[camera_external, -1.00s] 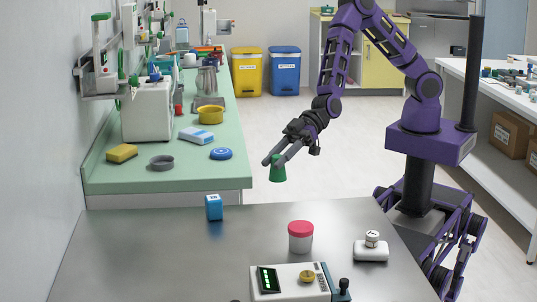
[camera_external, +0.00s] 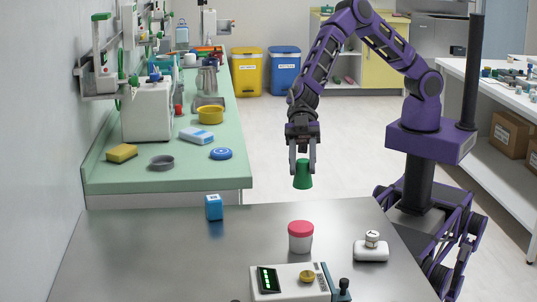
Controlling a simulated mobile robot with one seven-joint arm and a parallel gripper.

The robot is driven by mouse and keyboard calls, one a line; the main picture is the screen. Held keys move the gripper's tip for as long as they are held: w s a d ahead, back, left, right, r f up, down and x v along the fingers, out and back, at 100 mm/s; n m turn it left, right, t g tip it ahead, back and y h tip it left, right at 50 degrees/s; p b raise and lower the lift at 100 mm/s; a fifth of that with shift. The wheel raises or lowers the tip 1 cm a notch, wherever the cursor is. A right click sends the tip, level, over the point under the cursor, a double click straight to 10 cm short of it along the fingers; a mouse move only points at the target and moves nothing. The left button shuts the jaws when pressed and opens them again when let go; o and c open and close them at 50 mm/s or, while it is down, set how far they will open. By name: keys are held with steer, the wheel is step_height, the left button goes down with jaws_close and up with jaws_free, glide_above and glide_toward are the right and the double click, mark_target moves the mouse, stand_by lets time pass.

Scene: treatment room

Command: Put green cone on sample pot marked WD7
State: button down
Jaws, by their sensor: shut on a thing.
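The green cone (camera_external: 303,176) is held between the fingers of my gripper (camera_external: 302,170), in the air above the far edge of the metal table. The cone's narrow end looks upward. A white pot with a red lid (camera_external: 300,238) stands upright on the metal table, nearer the camera and below the cone in the picture. No WD7 mark can be read on it from here. The cone and the pot are apart.
On the metal table (camera_external: 150,255) are a blue box (camera_external: 214,207), a white device with a display (camera_external: 292,283) and a white object with a knob (camera_external: 371,246). The green counter (camera_external: 190,178) at the left carries several items. The table's middle left is clear.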

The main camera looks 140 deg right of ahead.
step_height(320, 180, down, 10)
steer(key=shift+w+f+b, duration=0.1)
steer(key=shift+b, duration=0.85)
steer(key=shift+f, duration=0.15)
steer(key=c, duration=0.5)
jaws_free()
steer(key=shift+d+r, duration=0.1)
steer(key=shift+r, duration=0.2)
steer(key=p+v, duration=0.1)
steer(key=v, duration=1)
steer(key=shift+s+d+r, duration=0.1)
steer(key=shift+s+d, duration=0.15)
steer(key=shift+s, duration=0.05)
